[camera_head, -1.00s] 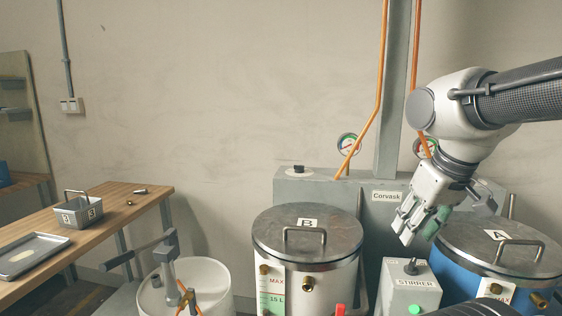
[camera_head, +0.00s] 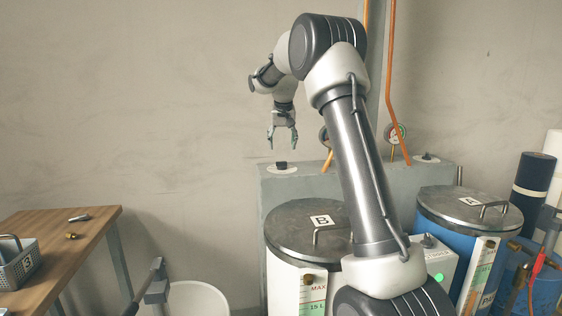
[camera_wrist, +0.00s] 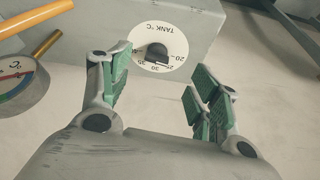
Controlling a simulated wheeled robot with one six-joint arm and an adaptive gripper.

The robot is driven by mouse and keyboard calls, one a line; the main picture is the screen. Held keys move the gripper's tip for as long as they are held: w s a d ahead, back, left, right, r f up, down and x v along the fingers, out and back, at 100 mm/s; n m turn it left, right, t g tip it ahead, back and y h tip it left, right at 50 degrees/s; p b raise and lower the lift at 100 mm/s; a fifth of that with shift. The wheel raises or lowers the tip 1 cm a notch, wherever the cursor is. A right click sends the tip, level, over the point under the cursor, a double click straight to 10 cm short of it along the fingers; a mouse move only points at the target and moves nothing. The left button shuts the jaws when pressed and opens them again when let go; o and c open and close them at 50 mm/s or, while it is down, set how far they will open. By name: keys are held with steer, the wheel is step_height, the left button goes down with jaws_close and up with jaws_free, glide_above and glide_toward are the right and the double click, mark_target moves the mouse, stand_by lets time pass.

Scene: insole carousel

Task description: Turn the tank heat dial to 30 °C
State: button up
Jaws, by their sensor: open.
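The tank heat dial is a small black knob (camera_head: 282,165) on a round white plate, on top of the grey housing's left end. In the wrist view the knob (camera_wrist: 157,52) sits inside a plate marked TANK °C, with numbers including 20, 25, 30 and 35 seen upside down. I cannot tell for sure which number the knob points to. My gripper (camera_head: 282,143) hangs fingers-down just above the dial, not touching it. In the wrist view my gripper (camera_wrist: 156,88) is open and empty, its green-padded fingers spread, the dial beyond and between them.
A second black knob (camera_head: 427,157) sits at the housing's right end. Lidded tanks B (camera_head: 295,213) and A (camera_head: 455,203) stand in front. Round gauges and orange pipes are right of the dial; one gauge (camera_wrist: 18,80) is close by in the wrist view. The wall left of the dial is clear.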

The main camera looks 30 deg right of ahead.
mark_target(282, 162)
steer(key=x, duration=0.3)
steer(key=w+x, duration=0.1)
steer(key=x, duration=0.6)
steer(key=shift+w+d+r, duration=0.2)
steer(key=shift+w+d, duration=0.2)
steer(key=shift+d, duration=0.05)
steer(key=c, duration=1)
